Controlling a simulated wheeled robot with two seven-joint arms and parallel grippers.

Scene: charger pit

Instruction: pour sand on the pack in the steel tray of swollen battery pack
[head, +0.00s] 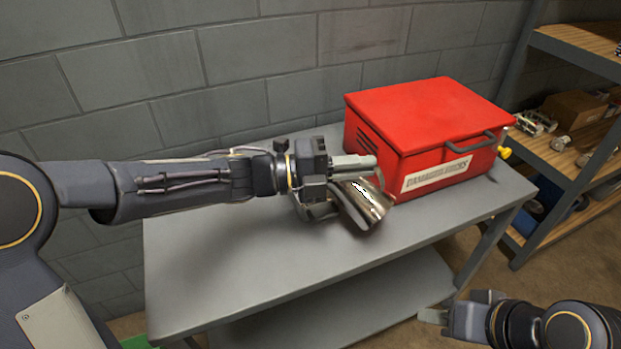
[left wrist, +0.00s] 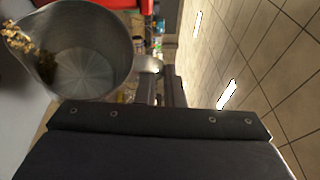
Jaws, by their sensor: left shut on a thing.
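My left gripper (head: 345,178) is shut on a shiny metal cup (head: 366,203) and holds it tilted above the grey table, close to the front left of the red box. In the left wrist view I look into the cup (left wrist: 92,62); brown grainy material (left wrist: 18,40) lies near its lip and a little inside it, and the rest of its bottom looks bare. I cannot make out a steel tray or a swollen pack in either view. My right gripper (head: 458,308) is low at the bottom right, off the table's front edge; its jaws are unclear.
A closed red box (head: 430,130) with a dark handle and a label stands at the table's back right. The grey table (head: 210,265) is bare on the left and has a lower shelf (head: 350,308). A rack (head: 568,150) with boxes and parts stands right; a block wall is behind.

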